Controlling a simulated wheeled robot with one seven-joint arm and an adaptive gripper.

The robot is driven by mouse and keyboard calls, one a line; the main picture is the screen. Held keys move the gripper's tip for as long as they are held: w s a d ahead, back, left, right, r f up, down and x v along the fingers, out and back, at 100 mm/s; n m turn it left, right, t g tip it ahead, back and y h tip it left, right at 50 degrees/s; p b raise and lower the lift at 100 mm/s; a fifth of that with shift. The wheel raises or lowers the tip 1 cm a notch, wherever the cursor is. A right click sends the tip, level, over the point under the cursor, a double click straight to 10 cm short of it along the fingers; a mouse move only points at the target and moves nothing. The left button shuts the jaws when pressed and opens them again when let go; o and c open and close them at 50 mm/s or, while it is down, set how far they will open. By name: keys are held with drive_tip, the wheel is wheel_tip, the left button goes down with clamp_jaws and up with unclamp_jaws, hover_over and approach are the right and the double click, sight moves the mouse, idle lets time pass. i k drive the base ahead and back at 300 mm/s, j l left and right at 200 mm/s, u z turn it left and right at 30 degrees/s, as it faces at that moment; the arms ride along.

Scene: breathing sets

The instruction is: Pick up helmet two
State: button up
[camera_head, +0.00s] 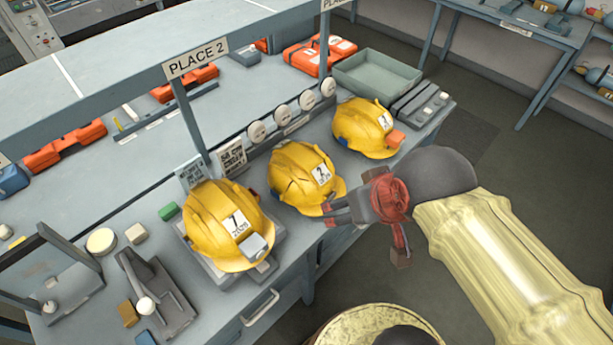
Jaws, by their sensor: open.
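Three yellow helmets stand in a row along the front edge of the grey workbench. The middle one, helmet two (291,174), bears a white label that seems to read 2. My gripper (364,235) is open at the right of helmet two, past the bench's front edge. One dark finger reaches to the helmet's lower right rim; I cannot tell whether it touches. The other finger hangs lower, over the floor. Nothing shows between the fingers. The helmet's far side is hidden.
Helmet one (209,214) stands close on the left, and a third helmet (357,125) on the right. Round white gauges (282,115) and a post with a PLACE 2 sign (196,60) stand behind. A grey-green tray (377,75) lies at the back right.

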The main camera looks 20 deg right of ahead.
sight(300, 175)
drive_tip(key=l+z, duration=0.1)
drive_tip(key=l, duration=1.6)
drive_tip(key=i, duration=0.05)
